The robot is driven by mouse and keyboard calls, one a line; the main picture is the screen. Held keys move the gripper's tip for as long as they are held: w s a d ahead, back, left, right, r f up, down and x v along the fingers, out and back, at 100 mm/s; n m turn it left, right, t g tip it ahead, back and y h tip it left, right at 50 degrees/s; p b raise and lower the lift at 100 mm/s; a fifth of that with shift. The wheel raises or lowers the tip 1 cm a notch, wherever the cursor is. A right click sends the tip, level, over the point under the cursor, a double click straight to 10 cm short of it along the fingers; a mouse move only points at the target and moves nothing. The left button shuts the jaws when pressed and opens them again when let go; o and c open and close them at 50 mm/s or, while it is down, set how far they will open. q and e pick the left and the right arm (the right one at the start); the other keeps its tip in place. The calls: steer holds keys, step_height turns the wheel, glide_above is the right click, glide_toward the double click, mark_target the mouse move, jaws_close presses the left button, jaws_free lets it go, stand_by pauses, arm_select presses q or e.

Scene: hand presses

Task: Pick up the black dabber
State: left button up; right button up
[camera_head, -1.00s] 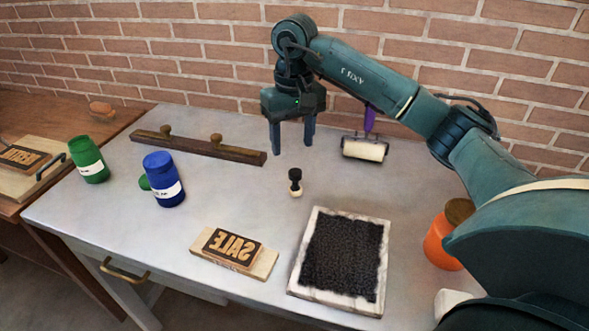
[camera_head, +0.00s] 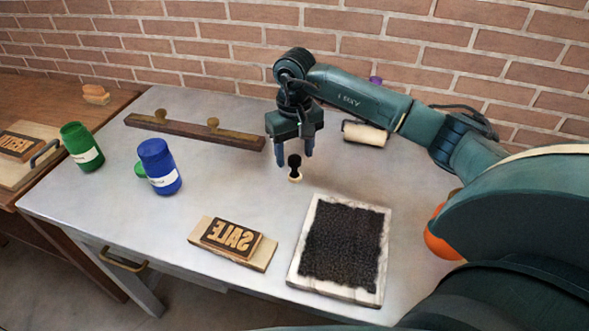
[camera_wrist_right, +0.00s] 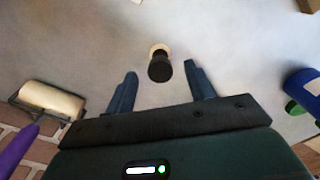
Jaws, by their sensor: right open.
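The black dabber (camera_head: 295,166) stands upright on the grey table, its black handle up and its pale base on the tabletop. My right gripper (camera_head: 294,155) is open and empty, pointing down just above and behind the dabber. In the right wrist view the dabber (camera_wrist_right: 159,66) lies ahead of the gap between the two spread fingers (camera_wrist_right: 160,85), with no finger seen touching it. My left gripper is not in view.
An inked slab (camera_head: 384,240) and a SALE block (camera_head: 270,258) lie in front. Blue (camera_head: 160,166) and green (camera_head: 82,147) jars stand left. A wooden bar (camera_head: 190,138) lies behind left, a roller (camera_head: 365,135) behind right. An orange jar (camera_head: 440,240) is partly hidden by my arm.

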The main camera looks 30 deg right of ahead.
mark_target(294, 158)
steer(key=shift+f, duration=1.6)
steer(key=shift+c, duration=0.2)
steer(key=c, duration=1)
steer(key=shift+o, duration=0.2)
steer(key=shift+r, duration=0.1)
